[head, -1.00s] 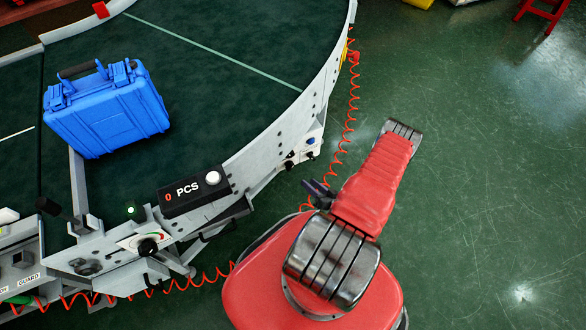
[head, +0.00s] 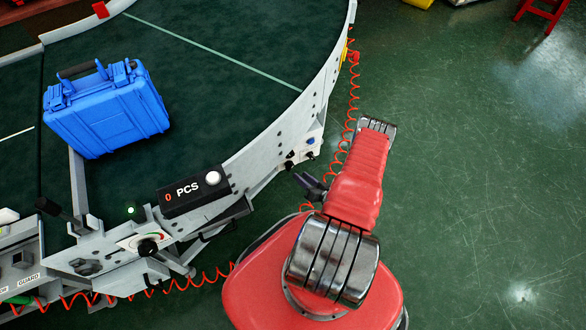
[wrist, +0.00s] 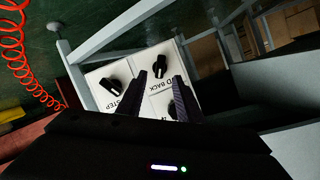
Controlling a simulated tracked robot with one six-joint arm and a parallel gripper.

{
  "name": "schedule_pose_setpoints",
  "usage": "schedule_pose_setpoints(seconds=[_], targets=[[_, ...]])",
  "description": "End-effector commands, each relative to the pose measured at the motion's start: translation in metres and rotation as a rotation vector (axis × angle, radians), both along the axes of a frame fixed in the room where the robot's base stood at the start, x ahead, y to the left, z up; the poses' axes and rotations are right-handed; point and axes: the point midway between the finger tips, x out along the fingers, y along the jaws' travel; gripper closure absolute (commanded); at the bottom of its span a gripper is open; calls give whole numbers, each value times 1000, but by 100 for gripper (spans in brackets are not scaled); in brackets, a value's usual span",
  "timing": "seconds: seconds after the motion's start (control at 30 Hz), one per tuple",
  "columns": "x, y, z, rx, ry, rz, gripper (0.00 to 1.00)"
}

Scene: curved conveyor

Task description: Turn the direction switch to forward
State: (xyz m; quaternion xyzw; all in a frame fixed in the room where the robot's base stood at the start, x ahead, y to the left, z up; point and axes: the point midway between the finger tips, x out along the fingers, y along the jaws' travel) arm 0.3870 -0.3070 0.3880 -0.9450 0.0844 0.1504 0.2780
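In the wrist view a white panel (wrist: 160,90) carries several black knobs. The knob (wrist: 160,66) beside the partly hidden label "D BACK" looks like the direction switch; its exact setting is hard to read. My gripper (wrist: 161,77) is open and empty, with its two dark fingers pointing at the panel. That knob shows just beyond the fingertips; I cannot tell whether they touch it. In the head view my gripper (head: 309,185) is just below the panel (head: 303,152) on the conveyor's outer side.
Another knob (wrist: 115,90) is marked "STEP", and a third (wrist: 173,112) is partly hidden between the fingers. A blue case (head: 107,110) stands on the conveyor. A coiled red cable (head: 345,140) hangs close to my arm.

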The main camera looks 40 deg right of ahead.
Motion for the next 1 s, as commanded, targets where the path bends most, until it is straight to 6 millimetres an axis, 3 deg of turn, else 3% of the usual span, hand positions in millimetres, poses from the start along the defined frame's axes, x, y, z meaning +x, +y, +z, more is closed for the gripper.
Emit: schedule_pose_setpoints(seconds=[0.6,1.0], targets=[[70,-6,-25,-2,1,1,67],[75,-6,-27,1,0,-1,68]])
